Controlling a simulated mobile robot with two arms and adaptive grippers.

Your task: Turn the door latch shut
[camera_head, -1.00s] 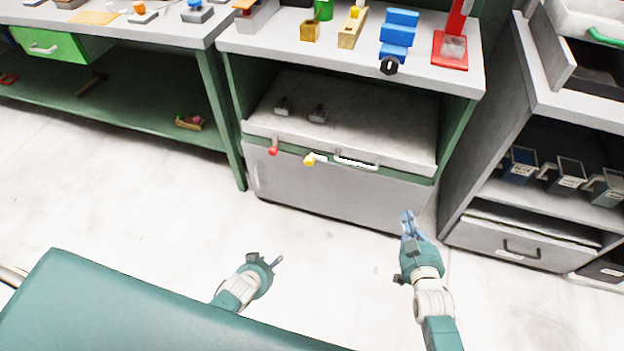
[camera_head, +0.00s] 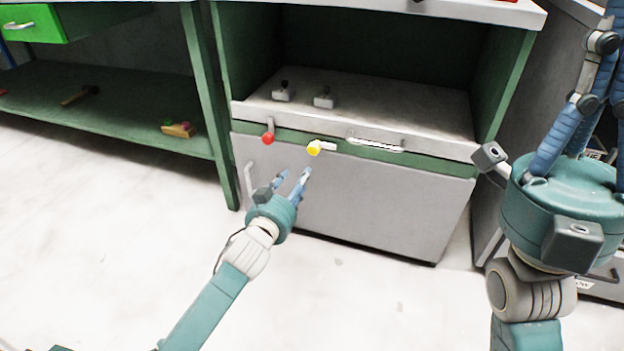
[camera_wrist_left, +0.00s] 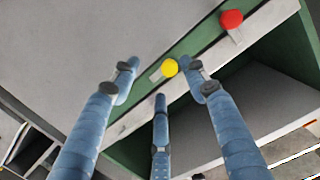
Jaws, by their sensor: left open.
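A yellow knob (camera_head: 314,148) with a short pale lever pointing right sits on the green rail above the grey door (camera_head: 365,200). A red knob (camera_head: 268,138) with a grey lever standing above it sits to its left. Which of them is the door latch is not marked. My left gripper (camera_head: 292,177) is open and empty, just below and in front of the yellow knob. In the left wrist view the yellow knob (camera_wrist_left: 169,67) shows between the spread fingertips, and the red knob (camera_wrist_left: 231,19) lies beyond them; contact cannot be told. My right gripper (camera_head: 585,110) looms close at the right, fingers upward, tips partly cut off.
The grey door has a vertical handle (camera_head: 249,180) at its left edge. A horizontal handle (camera_head: 375,144) lies right of the yellow knob. Two small grey blocks (camera_head: 323,98) stand on the shelf above. A green bench (camera_head: 110,115) stands at the left. The floor in front is clear.

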